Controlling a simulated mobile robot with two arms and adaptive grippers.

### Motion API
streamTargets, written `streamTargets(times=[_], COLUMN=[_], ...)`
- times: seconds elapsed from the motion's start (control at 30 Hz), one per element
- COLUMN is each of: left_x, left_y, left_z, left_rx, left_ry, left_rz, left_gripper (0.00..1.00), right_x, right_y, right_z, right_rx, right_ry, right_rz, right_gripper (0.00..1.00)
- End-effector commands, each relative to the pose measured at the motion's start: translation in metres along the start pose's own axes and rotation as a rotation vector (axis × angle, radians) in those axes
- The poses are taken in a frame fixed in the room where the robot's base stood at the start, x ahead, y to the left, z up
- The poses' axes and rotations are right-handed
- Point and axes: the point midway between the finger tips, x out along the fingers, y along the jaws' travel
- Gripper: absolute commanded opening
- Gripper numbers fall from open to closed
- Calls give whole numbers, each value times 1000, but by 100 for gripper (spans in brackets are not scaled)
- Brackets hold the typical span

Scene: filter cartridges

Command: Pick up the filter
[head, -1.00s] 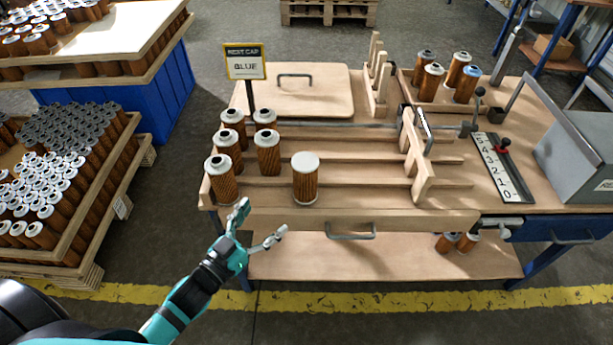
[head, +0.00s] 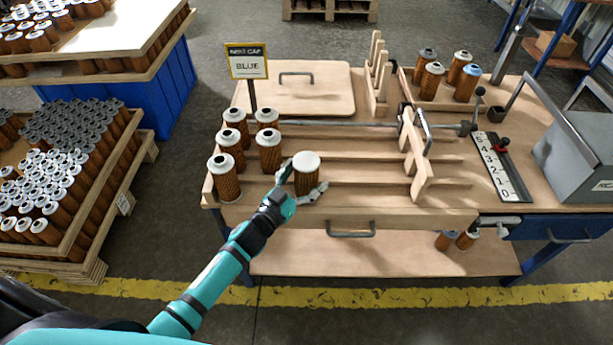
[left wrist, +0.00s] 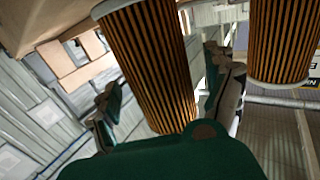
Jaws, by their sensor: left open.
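A filter (head: 306,176) with a plain white top and brown pleated side stands upright on the bench, apart from the group at its left. My left gripper (head: 302,188) is open, with its fingers on either side of this filter's lower part. In the left wrist view the pleated filter (left wrist: 150,65) rises between the open fingers (left wrist: 165,115). I cannot tell whether the fingers touch it. A second pleated filter (left wrist: 283,40) shows at the right there. My right gripper is not in view.
Several filters with ringed grey-white tops (head: 228,140) stand close to the left of my gripper. A sign (head: 247,62) reads "NEXT CAP BLUE". A wooden slatted clamp (head: 415,155) stands at the right. A back rack holds several filters, one blue-topped (head: 467,83).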

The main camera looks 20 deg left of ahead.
Motion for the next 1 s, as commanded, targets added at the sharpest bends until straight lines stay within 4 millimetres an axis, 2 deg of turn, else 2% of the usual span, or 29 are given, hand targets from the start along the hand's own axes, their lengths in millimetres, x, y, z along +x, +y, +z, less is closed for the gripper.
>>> streamTargets(times=[0.1,0.33,0.8,1.0], left_x=[9,10,9,9], left_y=[0,0,0,0], left_z=[0,0,1,0], left_rx=[-1,-1,0,0], left_ry=[-1,-1,-1,0], left_rz=[0,0,0,0], left_gripper=[86,86,24,22], right_x=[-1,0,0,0], right_y=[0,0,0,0], right_z=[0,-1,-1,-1], right_rx=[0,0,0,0], right_ry=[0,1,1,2], right_rz=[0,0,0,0], right_gripper=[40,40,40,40])
